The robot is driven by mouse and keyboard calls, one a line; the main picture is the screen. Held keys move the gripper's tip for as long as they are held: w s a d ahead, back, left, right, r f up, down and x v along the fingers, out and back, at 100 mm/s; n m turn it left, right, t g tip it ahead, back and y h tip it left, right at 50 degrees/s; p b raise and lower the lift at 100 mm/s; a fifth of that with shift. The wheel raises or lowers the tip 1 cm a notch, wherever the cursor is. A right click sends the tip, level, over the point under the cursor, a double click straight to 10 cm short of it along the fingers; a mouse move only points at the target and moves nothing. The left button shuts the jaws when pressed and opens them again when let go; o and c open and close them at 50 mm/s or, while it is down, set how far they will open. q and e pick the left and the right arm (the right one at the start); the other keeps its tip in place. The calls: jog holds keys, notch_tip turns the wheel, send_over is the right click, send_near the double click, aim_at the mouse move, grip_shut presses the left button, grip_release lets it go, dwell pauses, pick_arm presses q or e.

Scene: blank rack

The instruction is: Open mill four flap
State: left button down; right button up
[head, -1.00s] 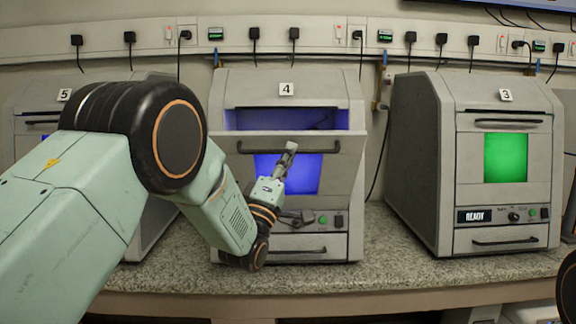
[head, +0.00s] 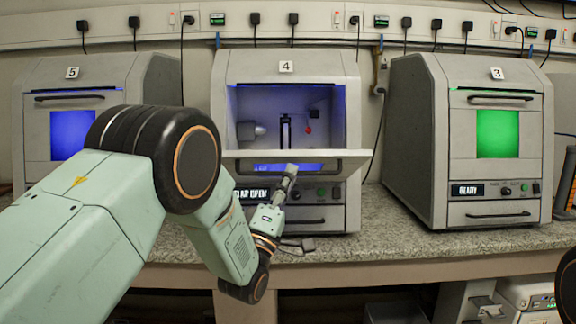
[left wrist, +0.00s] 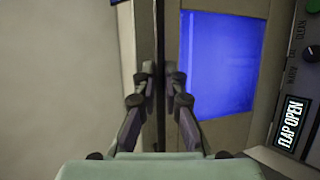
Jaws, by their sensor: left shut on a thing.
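Mill four (head: 229,190) is the grey machine labelled 4 in the middle of the head view. Its flap (head: 335,163) is swung down and outward, nearly edge-on to the head camera, and the lit chamber (head: 290,110) behind it shows. Its display reads FLAP OPEN in the left wrist view (left wrist: 290,124). My left gripper (head: 291,170) is at the flap's front, shut on the flap handle; the handle is mostly hidden by the fingers and flap. In the left wrist view the fingers (left wrist: 160,82) close near the flap's edge beside the blue window (left wrist: 218,60). My right gripper is not in view.
Mill five (head: 110,75) stands left and mill three (head: 425,130) right, both with flaps shut. The granite bench (head: 400,240) is clear in front of mill three.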

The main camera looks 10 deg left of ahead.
pick_arm(q)
jog(key=shift+s+d+f+b, duration=0.15)
jog(key=shift+f+b, duration=0.1)
jog(key=shift+f, duration=0.5)
jog(key=shift+s+a+f+b, duration=0.15)
jog(key=shift+f+b, duration=0.15)
jog(key=shift+f, duration=0.5)
jog(key=shift+s+d+f+b, duration=0.15)
jog(key=shift+f+b, duration=0.1)
jog(key=shift+f, duration=0.5)
jog(key=c, duration=1.8)
grip_release()
jog(key=shift+w, duration=0.1)
jog(key=o, duration=0.3)
jog(key=shift+w+f, duration=0.2)
jog(key=shift+w, duration=0.1)
jog(key=shift+o, duration=0.3)
jog(key=shift+s+r, duration=0.1)
jog(key=shift+s, duration=0.1)
jog(key=shift+r, duration=0.1)
